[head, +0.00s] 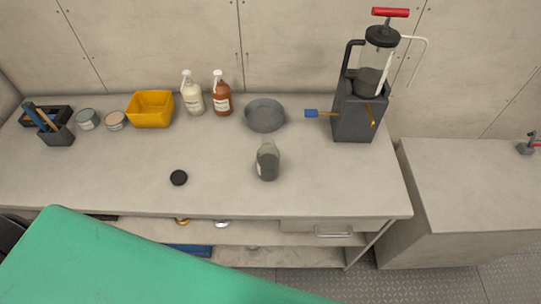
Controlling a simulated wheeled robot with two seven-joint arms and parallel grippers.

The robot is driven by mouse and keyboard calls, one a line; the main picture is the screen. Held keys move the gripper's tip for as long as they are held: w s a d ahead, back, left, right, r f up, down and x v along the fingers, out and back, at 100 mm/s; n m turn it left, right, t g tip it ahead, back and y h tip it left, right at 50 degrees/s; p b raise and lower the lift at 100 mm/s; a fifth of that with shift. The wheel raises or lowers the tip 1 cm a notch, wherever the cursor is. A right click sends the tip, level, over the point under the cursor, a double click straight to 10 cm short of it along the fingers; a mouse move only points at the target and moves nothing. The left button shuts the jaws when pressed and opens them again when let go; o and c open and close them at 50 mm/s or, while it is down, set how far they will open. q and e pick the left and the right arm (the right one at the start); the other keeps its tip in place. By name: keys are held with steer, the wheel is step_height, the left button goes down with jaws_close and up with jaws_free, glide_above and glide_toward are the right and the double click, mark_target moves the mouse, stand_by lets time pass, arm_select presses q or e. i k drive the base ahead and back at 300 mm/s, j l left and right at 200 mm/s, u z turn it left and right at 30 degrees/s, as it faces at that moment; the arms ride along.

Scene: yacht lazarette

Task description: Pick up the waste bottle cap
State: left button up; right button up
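A small round black cap (179,177) lies flat on the pale workbench (110,172), left of the middle and near its front edge. A grey-green bottle (267,160) with a pale label stands to the right of the cap, apart from it. I cannot tell from here whether the bottle's mouth is open. Neither of my grippers shows in the head view.
A yellow bin (150,109), two pump bottles (192,93), a grey bowl (265,115) and a pump device on a dark stand (353,115) line the back. A green surface (110,262) covers the lower left foreground. The bench around the cap is clear.

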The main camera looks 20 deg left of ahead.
mark_target(178, 178)
steer(key=u, duration=1.45)
